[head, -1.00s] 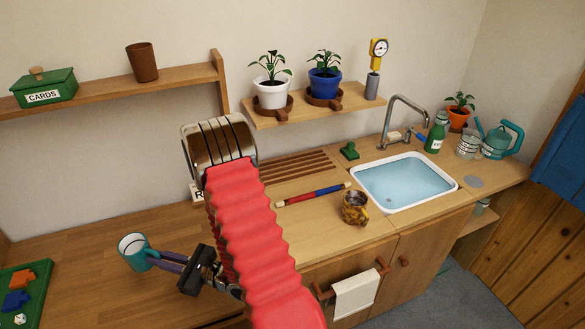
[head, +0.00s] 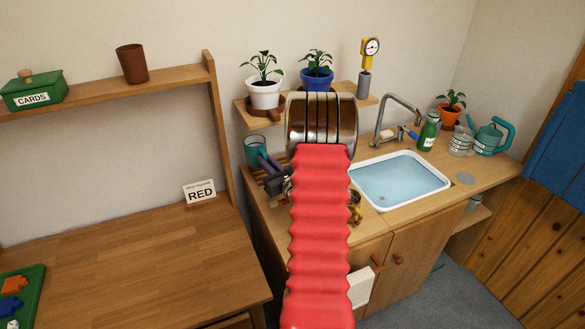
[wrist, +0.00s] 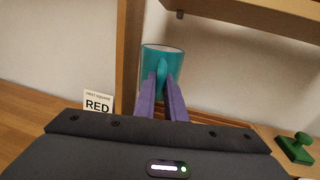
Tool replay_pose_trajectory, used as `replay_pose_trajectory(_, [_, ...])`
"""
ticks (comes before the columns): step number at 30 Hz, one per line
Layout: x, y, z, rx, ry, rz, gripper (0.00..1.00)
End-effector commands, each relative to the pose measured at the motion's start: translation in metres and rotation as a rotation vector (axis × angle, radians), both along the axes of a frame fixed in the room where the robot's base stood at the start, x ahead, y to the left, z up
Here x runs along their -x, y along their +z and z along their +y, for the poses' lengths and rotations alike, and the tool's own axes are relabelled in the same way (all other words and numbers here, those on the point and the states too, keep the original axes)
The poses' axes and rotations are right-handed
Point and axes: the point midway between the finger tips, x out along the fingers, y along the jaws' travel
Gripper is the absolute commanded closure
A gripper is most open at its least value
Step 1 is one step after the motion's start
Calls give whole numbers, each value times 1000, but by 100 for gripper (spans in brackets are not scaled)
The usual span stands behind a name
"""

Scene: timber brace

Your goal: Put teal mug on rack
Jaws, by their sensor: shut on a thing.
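The teal mug (head: 255,152) is upright at the left end of the sink counter in the head view. In the wrist view, the mug (wrist: 163,58) shows its handle between the purple fingers. My gripper (head: 266,163) is shut on that handle; the gripper (wrist: 161,84) also shows in the wrist view. The slatted wooden rack (wrist: 207,117) is low behind and right of the fingers. My arm hides most of the rack in the head view. The mug appears above or near the rack's left end; I cannot tell its exact height.
A wall shelf with a white-potted plant (head: 264,92) and a blue-potted plant (head: 317,78) is close above. A wooden upright (head: 218,130) and the RED sign (head: 200,192) are left of the mug. The sink (head: 400,180) is to the right. My arm mostly hides a brown mug (head: 355,208).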

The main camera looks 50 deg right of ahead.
Motion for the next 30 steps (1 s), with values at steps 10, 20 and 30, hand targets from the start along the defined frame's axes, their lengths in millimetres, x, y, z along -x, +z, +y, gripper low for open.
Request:
replay_pose_trajectory(10, [20,18,-90,-17,-177,-11,100])
replay_pose_trajectory(20, [20,16,-90,-19,-180,-14,100])
replay_pose_trajectory(30, [20,-21,-90,-21,-179,-13,100])
